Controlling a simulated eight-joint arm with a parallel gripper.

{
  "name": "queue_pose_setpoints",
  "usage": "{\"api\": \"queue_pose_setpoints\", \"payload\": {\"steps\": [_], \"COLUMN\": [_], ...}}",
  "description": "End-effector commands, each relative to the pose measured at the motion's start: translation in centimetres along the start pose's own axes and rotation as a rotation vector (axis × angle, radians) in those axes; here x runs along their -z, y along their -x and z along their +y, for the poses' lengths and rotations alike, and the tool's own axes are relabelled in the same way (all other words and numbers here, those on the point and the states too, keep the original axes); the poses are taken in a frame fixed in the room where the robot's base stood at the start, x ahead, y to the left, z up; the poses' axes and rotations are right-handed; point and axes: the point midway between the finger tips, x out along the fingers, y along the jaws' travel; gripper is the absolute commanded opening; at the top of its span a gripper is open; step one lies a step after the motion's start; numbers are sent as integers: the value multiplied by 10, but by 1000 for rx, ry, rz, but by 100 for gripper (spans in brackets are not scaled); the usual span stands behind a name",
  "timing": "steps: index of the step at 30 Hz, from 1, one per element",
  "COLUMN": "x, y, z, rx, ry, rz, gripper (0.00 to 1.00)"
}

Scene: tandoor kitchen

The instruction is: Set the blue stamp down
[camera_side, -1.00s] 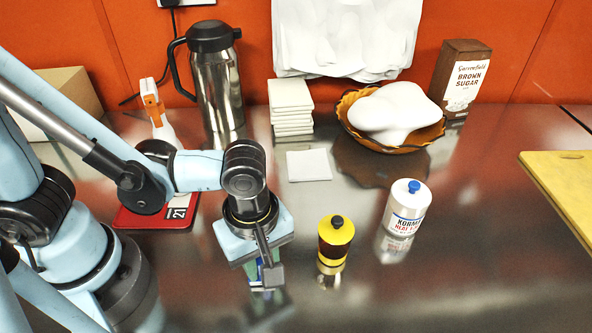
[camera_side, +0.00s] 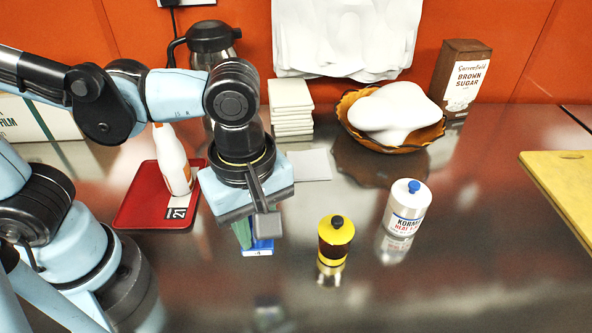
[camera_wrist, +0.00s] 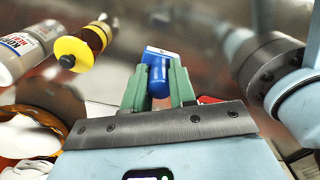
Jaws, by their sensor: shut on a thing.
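My gripper (camera_side: 254,236) is shut on the blue stamp (camera_side: 262,248) and holds it above the steel counter. In the side view the stamp's lower part shows below the gripper body, with a faint reflection well beneath it. In the wrist view the green fingers of my gripper (camera_wrist: 159,88) stand on both sides of the stamp's round blue handle (camera_wrist: 158,76). The stamp's pale and blue base shows beyond the handle. A grey jaw part hides some of the stamp in the side view.
A yellow-and-dark bottle (camera_side: 335,241) and a white can (camera_side: 407,208) stand to the right. A red tray (camera_side: 140,203) with a white spray bottle (camera_side: 172,160) is left. White tiles (camera_side: 291,105) and an amber bowl (camera_side: 412,148) are behind. The front counter is clear.

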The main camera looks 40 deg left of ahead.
Motion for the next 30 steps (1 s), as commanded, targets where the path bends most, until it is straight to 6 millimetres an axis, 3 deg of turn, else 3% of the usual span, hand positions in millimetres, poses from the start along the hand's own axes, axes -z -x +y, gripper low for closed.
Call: {"api": "queue_pose_setpoints", "payload": {"steps": [8,18,30], "x": [-13,-69,-134], "y": [14,20,-1], "z": [16,80,136], "rx": [0,1,2], "ry": [-75,-392,-736], "rz": [0,-1,-1], "gripper": [0,0,0]}}
